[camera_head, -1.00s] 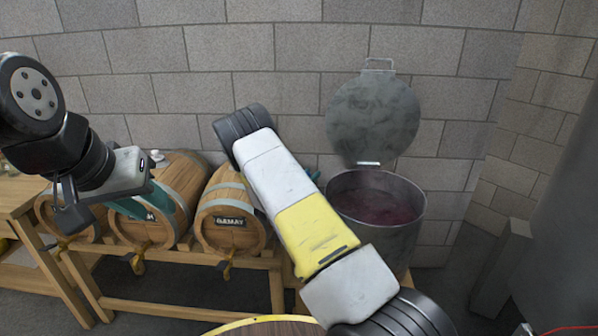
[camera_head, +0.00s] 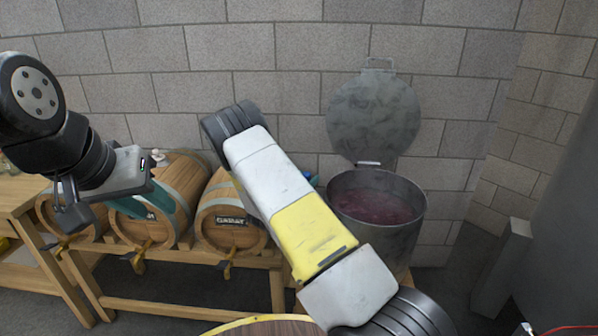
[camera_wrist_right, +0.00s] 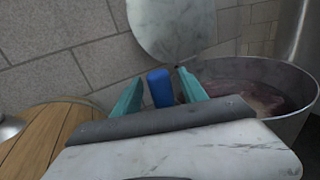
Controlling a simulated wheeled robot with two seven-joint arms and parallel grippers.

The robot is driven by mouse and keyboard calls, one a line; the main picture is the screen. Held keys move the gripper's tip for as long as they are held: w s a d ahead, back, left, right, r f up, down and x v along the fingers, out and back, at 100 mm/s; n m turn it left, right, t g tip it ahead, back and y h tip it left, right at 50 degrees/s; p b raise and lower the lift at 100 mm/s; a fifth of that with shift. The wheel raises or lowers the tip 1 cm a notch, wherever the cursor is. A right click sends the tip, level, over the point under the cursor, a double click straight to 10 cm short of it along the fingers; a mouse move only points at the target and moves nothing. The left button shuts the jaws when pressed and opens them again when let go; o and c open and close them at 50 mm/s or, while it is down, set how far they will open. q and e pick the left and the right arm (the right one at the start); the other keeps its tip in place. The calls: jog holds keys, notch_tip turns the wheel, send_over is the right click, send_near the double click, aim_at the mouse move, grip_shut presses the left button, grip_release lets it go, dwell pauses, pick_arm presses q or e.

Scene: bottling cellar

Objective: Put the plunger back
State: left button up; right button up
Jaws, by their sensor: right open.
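In the right wrist view a blue upright cylinder (camera_wrist_right: 159,90), which may be the plunger's handle, stands between the two teal fingers of my right gripper (camera_wrist_right: 160,78). The fingers are apart, with a gap on each side of it. Its lower part is hidden by the gripper body. In the head view my right forearm hides most of that gripper; only a small blue-teal bit shows beside the pot. A steel pot (camera_head: 408,232) of dark red liquid stands right of it. My left gripper (camera_head: 150,203) is in front of the left barrels; its finger gap cannot be made out.
Wooden barrels (camera_head: 226,205) lie on a wooden rack (camera_head: 180,308) along the block wall. A round metal lid (camera_head: 373,115) stands upright behind the pot. A wooden table (camera_head: 15,195) is at the left. A grey post (camera_head: 505,265) stands at the right.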

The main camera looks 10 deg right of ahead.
jog(key=v, duration=0.8)
jog(key=s+d+r+m+g+y, duration=0.1)
jog(key=s+d+r+m+g, duration=0.45)
jog(key=s+m, duration=0.3)
jog(key=s+d+r+m+g+y, duration=0.1)
jog(key=s+d+r+m+g, duration=0.5)
jog(key=s, duration=0.3)
jog(key=s+a+r+m+t+y, duration=0.2)
jog(key=s+a+r+m+y, duration=0.4)
jog(key=s, duration=0.3)
jog(key=s+a+r+m+t+y, duration=0.2)
jog(key=s+a+r+m+y, duration=0.4)
jog(key=s, duration=0.3)
jog(key=shift+a+r, duration=0.35)
jog(key=shift+a, duration=0.3)
jog(key=shift+s+t, duration=0.1)
jog(key=shift+t, duration=0.15)
